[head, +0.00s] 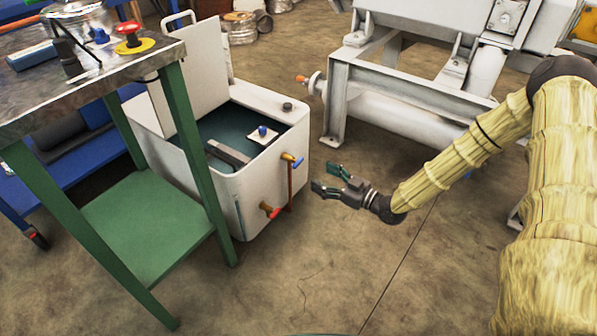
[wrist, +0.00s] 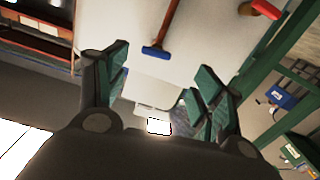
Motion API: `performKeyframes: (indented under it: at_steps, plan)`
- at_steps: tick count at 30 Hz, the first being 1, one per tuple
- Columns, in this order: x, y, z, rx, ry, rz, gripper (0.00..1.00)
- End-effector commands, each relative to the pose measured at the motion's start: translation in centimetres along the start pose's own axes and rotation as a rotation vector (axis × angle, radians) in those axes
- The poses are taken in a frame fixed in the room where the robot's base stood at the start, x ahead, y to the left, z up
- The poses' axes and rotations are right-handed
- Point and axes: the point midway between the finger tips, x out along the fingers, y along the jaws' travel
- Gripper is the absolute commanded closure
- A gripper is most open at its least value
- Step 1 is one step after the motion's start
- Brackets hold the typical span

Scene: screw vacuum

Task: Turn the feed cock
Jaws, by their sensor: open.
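Two cocks stick out of the white tank's side. The upper one has a blue handle (head: 298,162) on a brass body, with a copper pipe (head: 290,187) running down from it. The lower one has a red handle (head: 275,213). No label shows which is the feed cock. My gripper (head: 322,180) is open and empty, a little right of the blue-handled cock and apart from it. In the wrist view my gripper (wrist: 162,76) has the blue handle (wrist: 155,52) ahead, in line with the gap between its fingers. The red handle (wrist: 264,8) shows at the top right there.
The white tank (head: 225,198) has its lid raised and dark liquid inside. A green-legged workbench (head: 185,130) stands close on its left. A grey machine frame (head: 340,100) stands behind to the right. The concrete floor in front is clear.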

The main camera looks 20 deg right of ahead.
Motion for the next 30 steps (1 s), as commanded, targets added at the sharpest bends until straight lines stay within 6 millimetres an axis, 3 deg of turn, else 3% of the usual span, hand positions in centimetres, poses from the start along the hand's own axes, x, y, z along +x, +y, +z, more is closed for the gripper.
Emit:
performKeyframes:
  at_steps: [7, 21, 30]
  plan:
    - [1.0, 0.6, 0.0, -0.024, 0.024, -0.001, 0.32]
    - [8.3, 0.5, 0.0, -0.022, 0.022, -0.002, 0.32]
    - [10.5, 0.6, -0.3, -0.021, 0.021, 0.000, 0.32]
